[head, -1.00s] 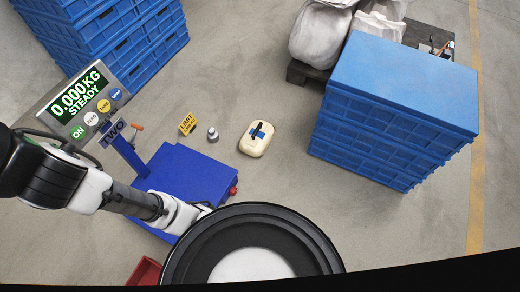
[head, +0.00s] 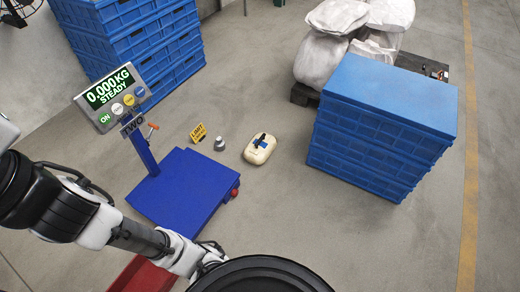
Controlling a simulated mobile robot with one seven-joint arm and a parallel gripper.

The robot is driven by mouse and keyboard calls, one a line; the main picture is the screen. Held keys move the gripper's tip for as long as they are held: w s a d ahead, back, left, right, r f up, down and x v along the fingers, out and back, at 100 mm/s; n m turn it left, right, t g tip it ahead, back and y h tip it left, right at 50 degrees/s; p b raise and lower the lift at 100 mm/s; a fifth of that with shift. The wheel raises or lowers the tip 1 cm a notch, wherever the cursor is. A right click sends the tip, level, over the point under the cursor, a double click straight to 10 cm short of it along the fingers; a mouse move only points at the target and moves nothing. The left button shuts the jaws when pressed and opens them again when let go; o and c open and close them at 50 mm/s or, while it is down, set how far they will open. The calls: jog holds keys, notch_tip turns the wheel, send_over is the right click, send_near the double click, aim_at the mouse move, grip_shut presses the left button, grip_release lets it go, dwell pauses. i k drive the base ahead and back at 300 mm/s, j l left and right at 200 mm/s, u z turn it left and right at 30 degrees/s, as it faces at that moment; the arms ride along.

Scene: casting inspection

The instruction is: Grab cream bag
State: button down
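The cream bag (head: 260,149) lies on the grey floor between the blue scale and the blue crate stack on the right. It is small and rounded, with a black strip and a blue patch on top. My arm reaches in from the left edge of the head view, in front of the scale. Its far end runs behind a dark round part of my own body at the bottom. My gripper's fingers are hidden there.
A blue platform scale (head: 187,187) has a display (head: 110,93) reading 0.000 KG. A grey weight (head: 219,144) and a yellow limit sign (head: 198,133) stand left of the bag. Blue crates (head: 380,135) stand right; white sacks (head: 322,62) lie behind. A red container (head: 145,277) is bottom left.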

aim_at(258, 151)
jog(key=i+u, duration=0.15)
jog(key=u, duration=0.25)
jog(key=i+l+u, duration=0.1)
jog(key=u, duration=0.3)
jog(key=i+l+u, duration=0.1)
jog(key=u, duration=0.3)
jog(key=i+l+u, duration=0.15)
jog(key=l, duration=0.2)
jog(key=i+l+u, duration=0.15)
jog(key=l, duration=0.15)
jog(key=l+u, duration=0.2)
jog(key=l, duration=0.15)
jog(key=i+l, duration=0.15)
jog(key=l, duration=0.3)
jog(key=i+l, duration=0.1)
jog(key=l, duration=0.35)
jog(key=i+l+u, duration=0.1)
jog(key=l, duration=0.35)
jog(key=i+l, duration=0.15)
jog(key=l, duration=0.35)
jog(key=i+l, duration=0.15)
jog(key=l, duration=0.3)
jog(key=u, duration=0.05)
